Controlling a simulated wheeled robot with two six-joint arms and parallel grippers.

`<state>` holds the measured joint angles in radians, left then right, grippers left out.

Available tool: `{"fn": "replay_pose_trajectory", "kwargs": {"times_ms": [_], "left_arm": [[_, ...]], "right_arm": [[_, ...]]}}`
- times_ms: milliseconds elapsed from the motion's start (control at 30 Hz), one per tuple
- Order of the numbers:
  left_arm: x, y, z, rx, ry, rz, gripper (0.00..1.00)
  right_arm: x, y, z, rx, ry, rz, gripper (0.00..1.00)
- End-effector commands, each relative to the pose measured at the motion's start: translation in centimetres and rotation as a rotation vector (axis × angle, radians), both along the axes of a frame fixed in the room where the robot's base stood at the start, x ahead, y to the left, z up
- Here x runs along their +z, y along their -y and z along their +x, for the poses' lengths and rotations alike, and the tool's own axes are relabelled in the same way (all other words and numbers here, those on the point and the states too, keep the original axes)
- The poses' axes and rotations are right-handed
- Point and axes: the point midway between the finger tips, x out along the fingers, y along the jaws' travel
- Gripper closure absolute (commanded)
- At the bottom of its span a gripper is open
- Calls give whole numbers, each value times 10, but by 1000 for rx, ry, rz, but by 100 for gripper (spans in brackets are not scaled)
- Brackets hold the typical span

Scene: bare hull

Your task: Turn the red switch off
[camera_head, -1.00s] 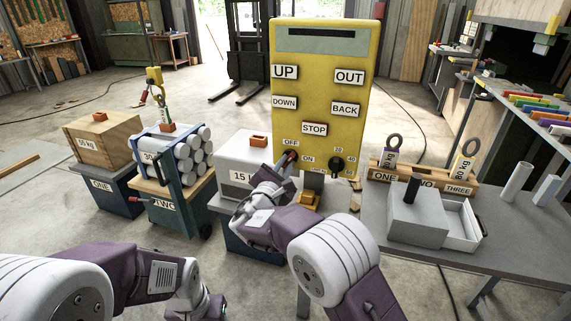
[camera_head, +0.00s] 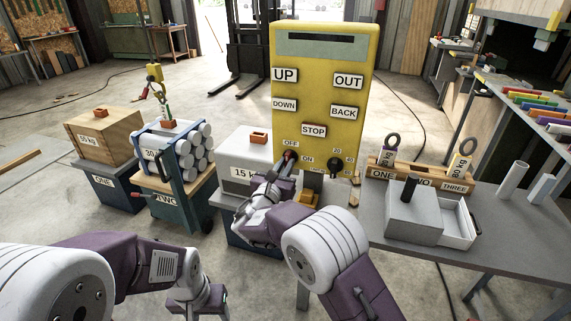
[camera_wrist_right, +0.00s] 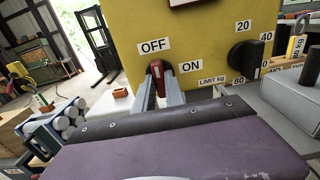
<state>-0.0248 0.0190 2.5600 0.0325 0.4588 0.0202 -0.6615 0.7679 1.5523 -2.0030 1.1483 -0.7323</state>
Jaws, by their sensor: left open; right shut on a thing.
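The red switch (camera_wrist_right: 156,72) is on the yellow panel (camera_wrist_right: 210,50), between the OFF label (camera_wrist_right: 154,46) and the ON label (camera_wrist_right: 189,67). In the head view the red switch (camera_head: 290,155) is small and partly hidden by my right gripper (camera_head: 287,166). In the right wrist view my right gripper (camera_wrist_right: 158,92) has a finger on each side of the switch and is shut on it. I cannot tell which label the lever points to. My left gripper (camera_head: 222,297) is open, low at the left, and away from the panel.
A black dial (camera_wrist_right: 245,60) is right of the switch. A grey table (camera_head: 400,235) at the right holds a grey box (camera_head: 414,222) and a wooden rack (camera_head: 400,178). A cart of white cylinders (camera_head: 172,185) and a wooden crate (camera_head: 103,135) stand at the left.

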Motion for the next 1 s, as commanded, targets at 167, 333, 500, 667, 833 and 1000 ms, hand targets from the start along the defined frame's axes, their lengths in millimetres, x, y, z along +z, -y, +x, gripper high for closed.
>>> {"fn": "replay_pose_trajectory", "kwargs": {"times_ms": [167,333,500,667,833,1000], "left_arm": [[1,0,0,0,0,0,42],[1,0,0,0,0,0,42],[0,0,0,0,0,0,42],[0,0,0,0,0,0,42],[1,0,0,0,0,0,42],[-3,0,0,0,0,0,42]], "right_arm": [[-2,0,0,1,-7,-11,100],[-2,0,0,1,-8,-12,100],[-2,0,0,0,-8,-12,74],[-1,0,0,0,-6,-11,64],[-1,0,-1,1,-4,-10,64],[-1,-9,-22,5,-4,-10,64]]}}
